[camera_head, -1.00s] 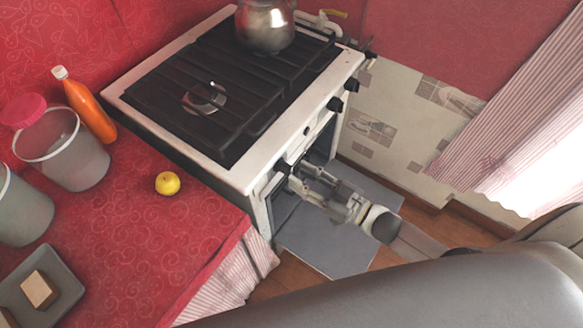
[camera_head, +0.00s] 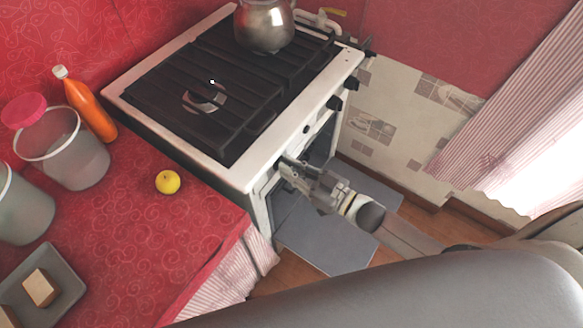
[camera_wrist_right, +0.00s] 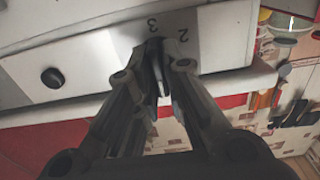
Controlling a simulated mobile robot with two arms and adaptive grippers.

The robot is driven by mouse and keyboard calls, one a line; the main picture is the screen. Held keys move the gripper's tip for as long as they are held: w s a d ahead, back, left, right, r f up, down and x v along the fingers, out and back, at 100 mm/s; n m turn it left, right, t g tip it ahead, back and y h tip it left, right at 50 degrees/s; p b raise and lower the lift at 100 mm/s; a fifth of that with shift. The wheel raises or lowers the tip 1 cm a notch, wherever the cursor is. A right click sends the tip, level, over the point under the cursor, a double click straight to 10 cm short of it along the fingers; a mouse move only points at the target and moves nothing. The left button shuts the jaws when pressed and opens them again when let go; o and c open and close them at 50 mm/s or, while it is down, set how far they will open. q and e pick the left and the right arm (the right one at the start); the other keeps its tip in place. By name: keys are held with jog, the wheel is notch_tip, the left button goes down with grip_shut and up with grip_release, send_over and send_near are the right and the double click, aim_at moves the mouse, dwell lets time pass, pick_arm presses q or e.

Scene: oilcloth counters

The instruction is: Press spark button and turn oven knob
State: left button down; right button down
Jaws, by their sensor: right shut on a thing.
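The white stove (camera_head: 262,170) has dark knobs along its front panel. My right gripper (camera_head: 287,166) is at the near left end of this panel. In the right wrist view, my right gripper (camera_wrist_right: 158,72) is shut on a dark oven knob (camera_wrist_right: 155,58), its fingers on both sides and hiding part of it. The numbers 3 and 2 show upside down beside that knob. A small round black button (camera_wrist_right: 52,77) is on the same panel, to the left and apart from the fingers. It cannot be told whether this is the spark button. My left gripper is not in view.
A metal kettle (camera_head: 265,25) stands on the back of the grate. The red counter (camera_head: 130,225) holds a lemon (camera_head: 167,182), an orange bottle (camera_head: 90,110), containers and a tray.

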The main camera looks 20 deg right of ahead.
jog(key=shift+n, duration=0.3)
jog(key=n+b, duration=0.2)
jog(key=n, duration=0.5)
jog(key=n+b, duration=0.1)
jog(key=n, duration=0.7)
jog(key=n+b, duration=0.2)
jog(key=n, duration=0.6)
jog(key=shift+s+a+f+b, duration=0.15)
jog(key=shift+f+b, duration=0.15)
jog(key=shift+f, duration=0.1)
dwell(0.3)
jog(key=c, duration=1.5)
grip_release()
